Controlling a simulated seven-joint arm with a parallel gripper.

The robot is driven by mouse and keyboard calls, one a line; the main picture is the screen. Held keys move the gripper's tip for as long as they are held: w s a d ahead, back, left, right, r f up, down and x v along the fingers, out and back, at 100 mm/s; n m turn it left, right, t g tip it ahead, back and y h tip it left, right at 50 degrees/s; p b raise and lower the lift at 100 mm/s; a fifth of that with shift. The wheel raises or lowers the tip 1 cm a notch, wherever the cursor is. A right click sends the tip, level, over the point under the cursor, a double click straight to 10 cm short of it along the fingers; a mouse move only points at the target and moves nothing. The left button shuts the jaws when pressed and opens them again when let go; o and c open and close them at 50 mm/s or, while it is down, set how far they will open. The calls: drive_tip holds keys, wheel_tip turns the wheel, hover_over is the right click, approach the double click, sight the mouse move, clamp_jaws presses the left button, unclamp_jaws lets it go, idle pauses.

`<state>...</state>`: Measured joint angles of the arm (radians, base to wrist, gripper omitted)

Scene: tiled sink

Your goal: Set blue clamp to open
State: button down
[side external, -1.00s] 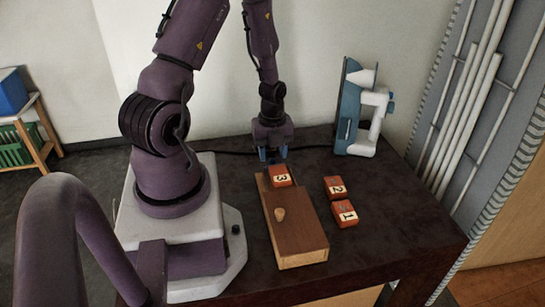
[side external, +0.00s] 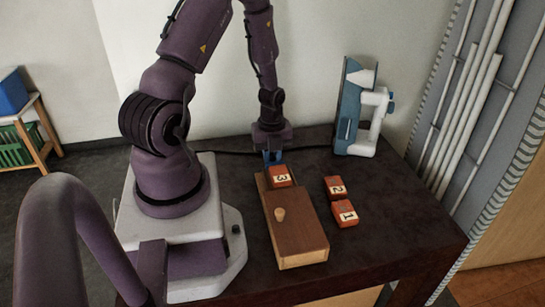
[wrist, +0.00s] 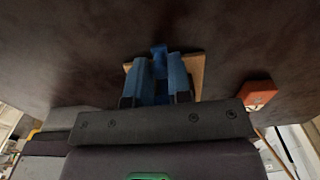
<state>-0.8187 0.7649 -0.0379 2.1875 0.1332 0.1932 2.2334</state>
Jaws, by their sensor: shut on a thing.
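My gripper (side external: 273,159) points down at the back end of the wooden box (side external: 297,232). Its two blue fingers also show in the wrist view (wrist: 160,82), close together with a narrow blue piece (wrist: 158,54) between them. I take this piece to be the blue clamp, and the fingers are shut on it. The tan wood (wrist: 197,66) shows just beyond the fingers. In the side view the clamp is mostly hidden by the fingers, and I cannot tell its setting.
Orange block 3 (side external: 280,176) sits on the box near my gripper. A blue-and-white device (side external: 350,115) stands at the back right. The right front of the table is clear.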

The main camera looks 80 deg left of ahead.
drive_tip(key=shift+a, duration=1.15)
drive_tip(key=c, duration=1)
unclamp_jaws()
drive_tip(key=shift+c, duration=0.2)
drive_tip(key=shift+d, duration=0.1)
wheel_tip(320, 180, up, 13)
